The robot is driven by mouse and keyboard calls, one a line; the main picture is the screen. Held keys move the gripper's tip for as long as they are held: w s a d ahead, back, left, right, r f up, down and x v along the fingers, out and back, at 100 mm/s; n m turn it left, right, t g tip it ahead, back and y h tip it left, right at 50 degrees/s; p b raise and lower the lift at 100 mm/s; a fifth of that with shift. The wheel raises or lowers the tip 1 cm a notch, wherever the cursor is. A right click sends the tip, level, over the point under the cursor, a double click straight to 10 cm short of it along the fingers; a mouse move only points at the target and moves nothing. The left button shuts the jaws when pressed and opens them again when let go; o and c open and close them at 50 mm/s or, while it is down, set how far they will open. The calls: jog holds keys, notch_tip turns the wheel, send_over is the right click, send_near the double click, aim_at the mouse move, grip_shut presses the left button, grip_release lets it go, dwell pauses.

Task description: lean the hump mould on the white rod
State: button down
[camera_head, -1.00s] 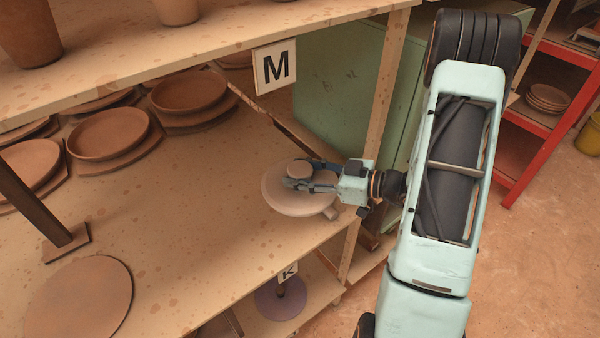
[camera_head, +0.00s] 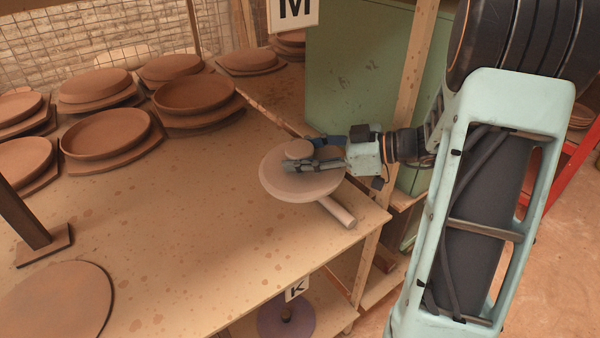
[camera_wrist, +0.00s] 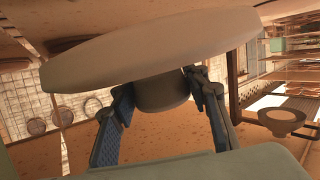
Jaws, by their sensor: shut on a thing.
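The hump mould is a pale, round disc (camera_head: 285,187) with a short knob on its face, over the near right part of the shelf board. My gripper (camera_head: 298,153) is shut on the knob, one finger on each side. In the wrist view the knob (camera_wrist: 163,93) sits between the two fingers, and the disc (camera_wrist: 150,52) spreads beyond it, slightly tilted in the picture. The white rod (camera_head: 338,212) lies on the board, and its near end sticks out from under the mould's right edge. The rest of it is hidden, and I cannot tell whether the mould touches it.
Several brown dishes on boards (camera_head: 107,134) stand at the back left. A flat brown disc (camera_head: 55,305) and a dark post on a foot (camera_head: 42,246) are at the left. A wooden upright (camera_head: 408,95) stands right of the mould. The board's middle front (camera_head: 190,240) is clear.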

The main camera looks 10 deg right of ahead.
aim_at(300, 180)
jog(key=b, duration=0.4)
jog(key=shift+s+f+n+g, duration=0.1)
jog(key=shift+s+n+g, duration=0.2)
jog(key=shift+s+a+r+b, duration=0.25)
jog(key=shift+s+b, duration=0.15)
jog(key=shift+b, duration=0.85)
jog(key=shift+f, duration=0.1)
jog(key=shift+f+b, duration=1)
jog(key=shift+f, duration=2.1)
jog(key=f+b, duration=0.1)
jog(key=b, duration=0.2)
jog(key=shift+f, duration=0.4)
jog(key=shift+s+f+b, duration=0.1)
jog(key=shift+f+b, duration=0.4)
jog(key=shift+b, duration=0.45)
jog(key=c, duration=1)
grip_release()
jog(key=shift+d, duration=0.1)
